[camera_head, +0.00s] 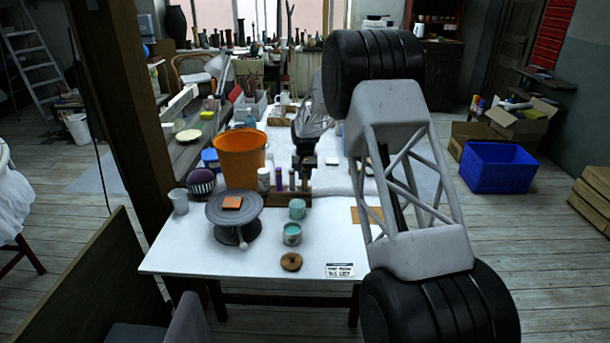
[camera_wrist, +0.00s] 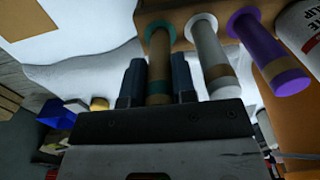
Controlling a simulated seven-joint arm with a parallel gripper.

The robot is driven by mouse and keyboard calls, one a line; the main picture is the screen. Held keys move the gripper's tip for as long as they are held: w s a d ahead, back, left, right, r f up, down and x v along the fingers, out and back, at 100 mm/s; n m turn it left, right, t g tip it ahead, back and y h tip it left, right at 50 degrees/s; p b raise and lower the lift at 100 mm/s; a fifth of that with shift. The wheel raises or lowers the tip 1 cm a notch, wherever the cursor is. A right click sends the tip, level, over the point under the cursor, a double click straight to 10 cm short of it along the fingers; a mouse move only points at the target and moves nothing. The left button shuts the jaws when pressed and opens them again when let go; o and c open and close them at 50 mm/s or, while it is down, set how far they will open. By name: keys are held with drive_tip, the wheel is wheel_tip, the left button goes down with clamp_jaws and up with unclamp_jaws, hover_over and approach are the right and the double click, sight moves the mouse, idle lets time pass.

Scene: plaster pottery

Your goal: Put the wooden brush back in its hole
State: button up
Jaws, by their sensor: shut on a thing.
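My gripper (camera_wrist: 158,85) has its two dark fingers on either side of the wooden brush (camera_wrist: 159,70), which has a brown handle and a teal collar. The brush's collar end points at the wooden holder block (camera_wrist: 185,10) and overlaps its edge in the wrist view. I cannot tell whether it is in its hole or just above it. The holder also shows in the head view (camera_head: 285,200), with my gripper (camera_head: 304,172) over its right end. A white tool (camera_wrist: 208,55) and a purple tool (camera_wrist: 270,52) stand in the holder beside the brush.
A white bottle (camera_head: 264,179) stands left of the holder, with an orange bucket (camera_head: 240,158) behind. Two teal-topped jars (camera_head: 297,209) (camera_head: 292,234) and a grey turntable (camera_head: 221,212) are in front. The table's front right (camera_head: 330,250) is mostly clear.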

drive_tip(key=shift+f, duration=0.45)
idle(0.4)
drive_tip(key=o, duration=1)
drive_tip(key=shift+r, duration=0.1)
drive_tip(key=shift+r, duration=3.8)
drive_tip(key=shift+r, duration=0.1)
